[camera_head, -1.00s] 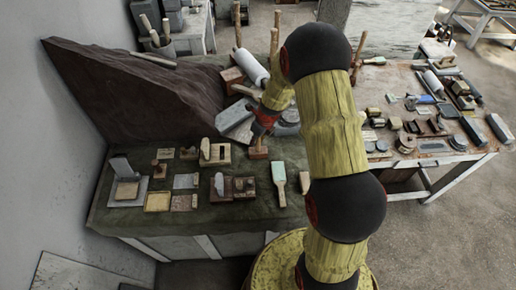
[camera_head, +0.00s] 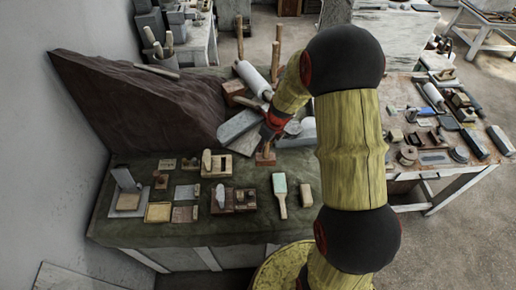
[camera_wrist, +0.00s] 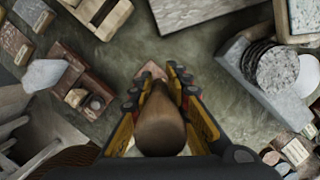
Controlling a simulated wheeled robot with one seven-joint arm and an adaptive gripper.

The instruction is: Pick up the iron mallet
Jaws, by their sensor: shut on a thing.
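The iron mallet stands handle up, with a rusty brown block-shaped head (camera_head: 265,159) at the bottom, on the green-covered table. Its thick wooden handle shows in the wrist view (camera_wrist: 160,128), pointing toward the camera. My gripper (camera_head: 268,132) is around the handle from above. In the wrist view its two fingers (camera_wrist: 160,92) press on the handle from both sides. Most of the head is hidden behind the handle and fingers, with only a reddish corner showing. I cannot tell whether the head touches the table.
A pale green paddle-like tool (camera_head: 280,193) and a small wooden block (camera_head: 306,195) lie in front of the mallet. A grey stone slab (camera_head: 238,126) leans close behind. Some bare cloth surrounds the head.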

